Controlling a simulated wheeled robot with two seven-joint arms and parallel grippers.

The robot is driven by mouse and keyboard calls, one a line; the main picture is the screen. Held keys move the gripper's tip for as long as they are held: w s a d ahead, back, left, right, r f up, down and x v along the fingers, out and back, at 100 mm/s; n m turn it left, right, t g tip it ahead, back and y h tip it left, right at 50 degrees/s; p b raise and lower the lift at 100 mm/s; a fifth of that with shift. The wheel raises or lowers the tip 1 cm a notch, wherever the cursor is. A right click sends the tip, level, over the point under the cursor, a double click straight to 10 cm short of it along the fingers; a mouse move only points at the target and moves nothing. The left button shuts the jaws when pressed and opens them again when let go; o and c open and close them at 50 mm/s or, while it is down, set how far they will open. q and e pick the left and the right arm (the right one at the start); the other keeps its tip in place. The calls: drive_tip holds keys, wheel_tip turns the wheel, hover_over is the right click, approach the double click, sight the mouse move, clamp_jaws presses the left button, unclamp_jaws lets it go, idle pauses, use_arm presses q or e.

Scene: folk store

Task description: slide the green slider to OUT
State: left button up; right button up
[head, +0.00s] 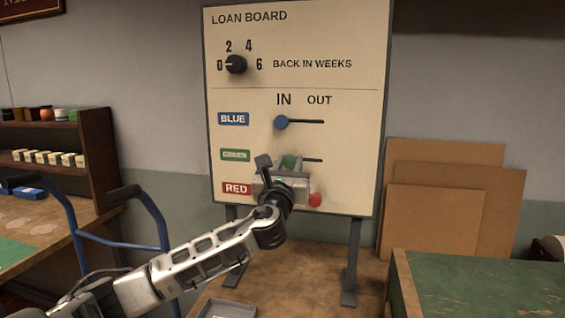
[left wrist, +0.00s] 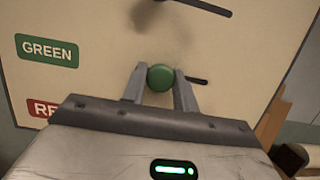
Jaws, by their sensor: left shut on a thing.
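The loan board (head: 340,95) stands upright with three horizontal slider slots under IN and OUT. The green slider knob (head: 290,161) is at the left, IN part of its slot, partly hidden by my gripper. My left gripper (head: 287,165) is at the board, shut on the green knob. In the left wrist view the round green knob (left wrist: 160,77) sits between the two fingers, with the slot (left wrist: 197,80) running out to its right. The GREEN label (head: 235,155) is left of the knob. My right gripper is not in view.
The blue knob (head: 281,122) is at IN, above my gripper. The red knob (head: 315,200) is below and to the right, close to my gripper. A black dial (head: 236,64) is higher up. Cardboard sheets (head: 435,220) lean at the right.

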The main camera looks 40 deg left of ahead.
use_arm(q)
drive_tip(key=shift+w+d+p, duration=0.25)
drive_tip(key=shift+w+d, duration=0.2)
drive_tip(key=shift+d, duration=0.4)
drive_tip(key=shift+w+d+p, duration=0.3)
drive_tip(key=shift+w+d, duration=0.15)
drive_tip(key=shift+d, duration=0.4)
drive_tip(key=shift+w+d+p, duration=0.25)
drive_tip(key=shift+w+d, duration=0.2)
drive_tip(key=shift+d, duration=0.4)
drive_tip(key=o, duration=0.3)
drive_tip(key=shift+w+d, duration=0.1)
drive_tip(key=o, duration=0.6)
approach(317, 157)
drive_tip(key=shift+v, duration=1.4)
